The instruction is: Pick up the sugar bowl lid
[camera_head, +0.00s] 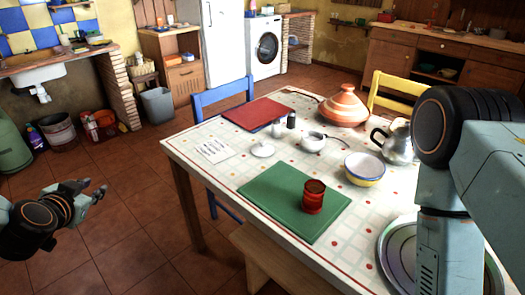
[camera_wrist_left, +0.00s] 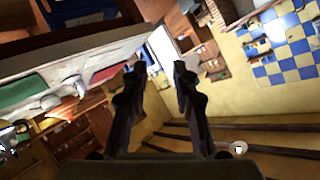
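The white sugar bowl lid (camera_head: 262,149) lies on the patterned table, apart from the small white sugar bowl (camera_head: 312,142) to its right. My left gripper (camera_head: 95,190) is off the table, over the floor at the left, well away from the lid. In the left wrist view its two fingers (camera_wrist_left: 157,70) are apart with nothing between them. That view is tilted and shows the table at the left; small white items there are too unclear to name. My right arm (camera_head: 445,190) fills the right side of the head view, its gripper out of sight.
On the table (camera_head: 190,150) lie a green mat (camera_head: 265,195) with a red glass (camera_head: 313,197), a red mat (camera_head: 255,113), a paper, shakers, a tagine (camera_head: 343,107), a bowl (camera_head: 364,169) and a kettle (camera_head: 395,140). A blue chair (camera_head: 222,95) and wooden bench (camera_head: 275,265) adjoin it.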

